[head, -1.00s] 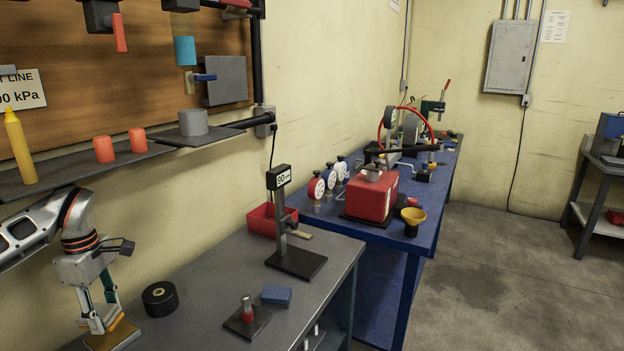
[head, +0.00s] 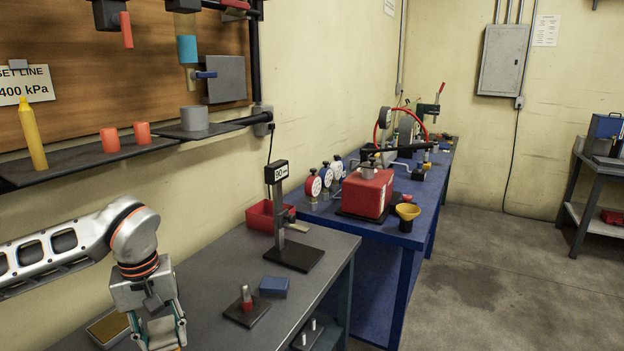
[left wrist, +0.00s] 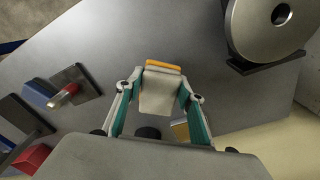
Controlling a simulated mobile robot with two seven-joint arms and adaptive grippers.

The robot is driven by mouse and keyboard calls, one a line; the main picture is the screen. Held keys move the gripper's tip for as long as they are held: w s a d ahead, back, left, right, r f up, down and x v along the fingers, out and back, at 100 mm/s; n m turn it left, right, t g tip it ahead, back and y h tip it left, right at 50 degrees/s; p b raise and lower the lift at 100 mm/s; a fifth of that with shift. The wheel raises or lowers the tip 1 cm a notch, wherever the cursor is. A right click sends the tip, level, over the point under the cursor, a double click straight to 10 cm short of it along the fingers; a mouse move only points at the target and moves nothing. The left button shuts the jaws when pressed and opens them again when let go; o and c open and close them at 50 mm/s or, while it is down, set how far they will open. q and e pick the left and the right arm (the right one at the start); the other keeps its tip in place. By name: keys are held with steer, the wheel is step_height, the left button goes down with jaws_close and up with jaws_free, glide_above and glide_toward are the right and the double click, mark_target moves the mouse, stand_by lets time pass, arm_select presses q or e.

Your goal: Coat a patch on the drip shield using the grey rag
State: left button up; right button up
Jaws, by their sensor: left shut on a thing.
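My left gripper (head: 163,330) is at the bottom of the head view, held over the bench. In the left wrist view its fingers (left wrist: 160,100) are closed on a pale grey piece that looks like the grey rag (left wrist: 157,92). An orange-yellow strip shows along its far edge. A shallow tin with a yellow surface (head: 108,327) lies left of the gripper; part of it shows behind a finger in the left wrist view (left wrist: 180,130). A square grey plate (head: 224,80) on the wall board may be the drip shield; I cannot be sure. My right gripper is out of view.
A shelf (head: 75,165) overhangs the bench's wall side. A large grey disc (left wrist: 278,25) stands near in the left wrist view.

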arm_select(q)
steer(key=s+d+m, duration=0.1)
steer(key=m, duration=0.1)
steer(key=s+d+m, duration=0.3)
steer(key=s+d, duration=0.1)
steer(key=shift+d+f+m, duration=0.2)
steer(key=shift+f+m, duration=0.1)
steer(key=shift+m, duration=0.1)
